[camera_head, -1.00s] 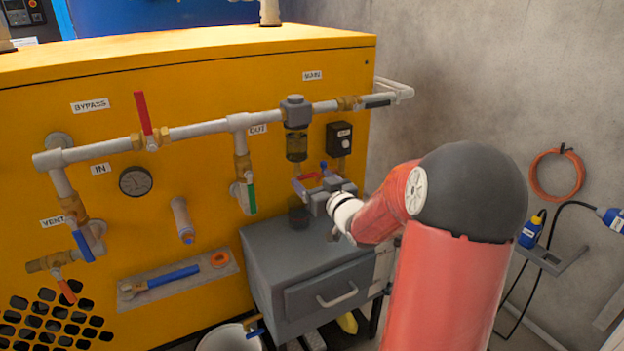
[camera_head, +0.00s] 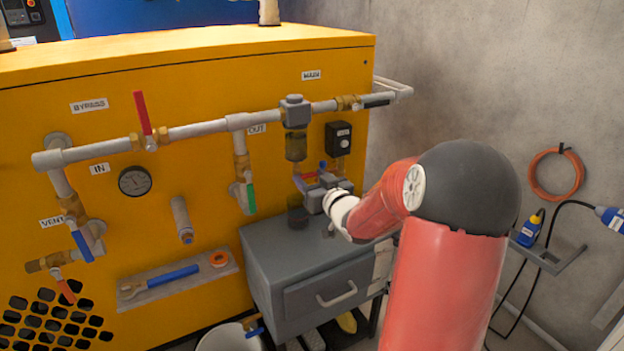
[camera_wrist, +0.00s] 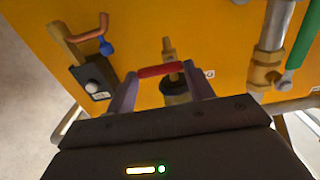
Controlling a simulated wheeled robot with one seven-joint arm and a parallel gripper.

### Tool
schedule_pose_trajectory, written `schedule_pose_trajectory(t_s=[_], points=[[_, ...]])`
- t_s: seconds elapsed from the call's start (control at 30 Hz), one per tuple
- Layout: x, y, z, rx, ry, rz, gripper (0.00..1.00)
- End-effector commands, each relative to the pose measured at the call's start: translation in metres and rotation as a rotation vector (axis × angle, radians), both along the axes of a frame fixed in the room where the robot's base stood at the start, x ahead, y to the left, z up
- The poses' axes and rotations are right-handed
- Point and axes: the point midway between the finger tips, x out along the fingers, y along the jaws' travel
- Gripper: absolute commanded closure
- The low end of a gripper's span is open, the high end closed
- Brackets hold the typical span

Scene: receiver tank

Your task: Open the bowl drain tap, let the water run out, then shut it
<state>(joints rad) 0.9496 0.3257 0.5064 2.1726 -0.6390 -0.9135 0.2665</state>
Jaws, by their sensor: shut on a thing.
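The clear bowl (camera_head: 296,147) hangs under the grey filter head (camera_head: 295,111) on the main pipe. My gripper (camera_head: 309,182) is just below it and hides most of the drain tap. In the wrist view a red handle (camera_wrist: 160,70) lies across between my two fingertips, which are shut on it. Behind it the bowl's dark round end and a brass piece (camera_wrist: 169,48) show. A dark see-through cup (camera_head: 297,212) stands on the grey cabinet below the gripper. The water level in the bowl cannot be told.
A black box (camera_head: 339,138) with a knob sits right of the bowl; beside it in the wrist view is an orange-red lever with a blue end (camera_wrist: 105,47). A green-handled valve (camera_head: 251,197) is to the left. The grey cabinet (camera_head: 315,255) stands close under my arm.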

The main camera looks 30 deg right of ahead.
Motion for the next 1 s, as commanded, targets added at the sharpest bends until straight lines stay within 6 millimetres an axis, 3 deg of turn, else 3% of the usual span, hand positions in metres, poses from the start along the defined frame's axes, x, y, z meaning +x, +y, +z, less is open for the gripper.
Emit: schedule_pose_trajectory(t_s=[0.27,1.0], points=[[0.000,0.000,-0.001,0.130,0.006,0.003,0.70],[0.000,0.002,-0.012,0.789,0.027,0.001,0.70]])
